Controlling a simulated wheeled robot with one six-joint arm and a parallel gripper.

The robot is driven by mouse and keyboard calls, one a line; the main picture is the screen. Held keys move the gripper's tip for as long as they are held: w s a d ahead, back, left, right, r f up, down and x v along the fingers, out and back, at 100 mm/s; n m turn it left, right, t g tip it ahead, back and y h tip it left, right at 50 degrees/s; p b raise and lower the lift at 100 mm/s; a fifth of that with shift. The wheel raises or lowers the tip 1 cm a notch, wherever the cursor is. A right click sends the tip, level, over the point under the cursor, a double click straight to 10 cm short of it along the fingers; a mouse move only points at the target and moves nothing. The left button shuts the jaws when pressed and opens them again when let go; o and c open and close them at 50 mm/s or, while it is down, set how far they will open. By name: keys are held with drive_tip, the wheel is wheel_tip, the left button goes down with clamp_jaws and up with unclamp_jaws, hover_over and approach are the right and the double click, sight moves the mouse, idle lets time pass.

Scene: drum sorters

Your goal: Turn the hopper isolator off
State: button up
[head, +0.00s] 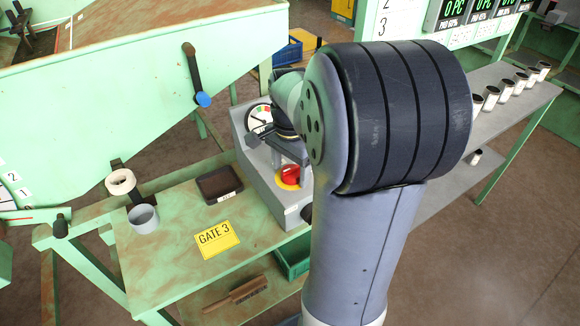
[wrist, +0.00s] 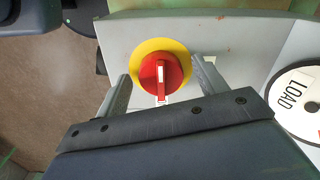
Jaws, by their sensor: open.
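The hopper isolator is a red rotary knob (wrist: 172,72) on a yellow round plate (wrist: 146,50), mounted on a grey box. In the wrist view the knob's white mark runs up and down the picture. The knob also shows in the head view (head: 290,174), on the grey control box (head: 262,182), partly behind my arm. My gripper (wrist: 160,75) is open, one finger to each side of the knob. I see a gap between each finger and the knob. In the head view my arm hides most of the gripper.
A round gauge (head: 258,118) sits on the same box; a LOAD dial (wrist: 296,100) lies at right in the wrist view. The green bench holds a dark tray (head: 219,185), a grey cup (head: 143,218) and a yellow GATE 3 sign (head: 217,240). A blue-tipped lever (head: 202,98) hangs from the hopper.

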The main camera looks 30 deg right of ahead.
drive_tip(key=shift+c, duration=0.2)
drive_tip(key=c, duration=0.9)
drive_tip(key=shift+c, duration=0.2)
drive_tip(key=n+p, duration=0.1)
drive_tip(key=n, duration=0.7)
drive_tip(key=shift+s+d+p, duration=0.1)
drive_tip(key=shift+p, duration=0.3)
drive_tip(key=n, duration=0.4)
drive_tip(key=shift+d+n+p, duration=0.1)
drive_tip(key=shift+n+p, duration=0.2)
drive_tip(key=shift+n, duration=2)
